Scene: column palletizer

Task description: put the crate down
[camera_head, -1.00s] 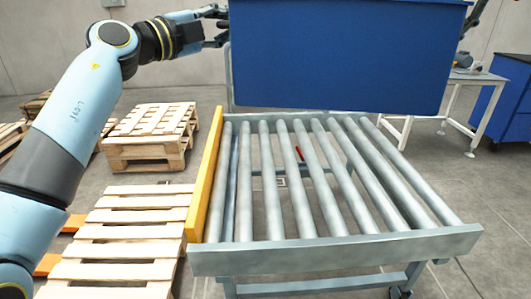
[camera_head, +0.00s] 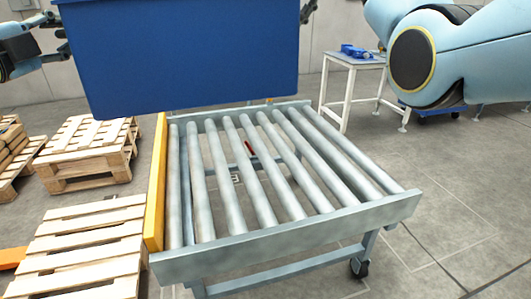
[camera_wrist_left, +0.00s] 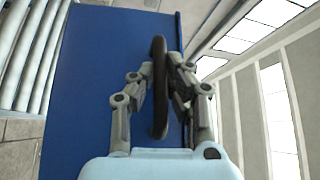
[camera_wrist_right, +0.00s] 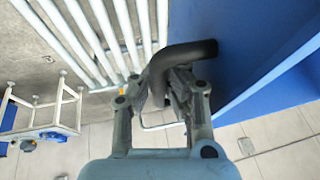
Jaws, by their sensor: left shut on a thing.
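The blue crate (camera_head: 190,60) is held up in the air at the top of the head view, its underside clear of the roller conveyor (camera_head: 285,240). It covers the conveyor's back left corner in the picture. My left gripper (camera_wrist_left: 160,88) is shut on a dark handle on the crate's side in the left wrist view; in the head view it is partly hidden at the far left. My right gripper (camera_wrist_right: 160,82) has its fingers closed around the dark handle (camera_wrist_right: 190,52) on the opposite side. The crate's inside is out of view.
The rollers are bare, with a yellow rail (camera_head: 157,190) along the left side. Wooden pallets (camera_head: 85,250) stand to the left, with another stack (camera_head: 85,155) behind. A small white table (camera_head: 350,60) with blue items stands at the back right. Open floor lies right of the conveyor.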

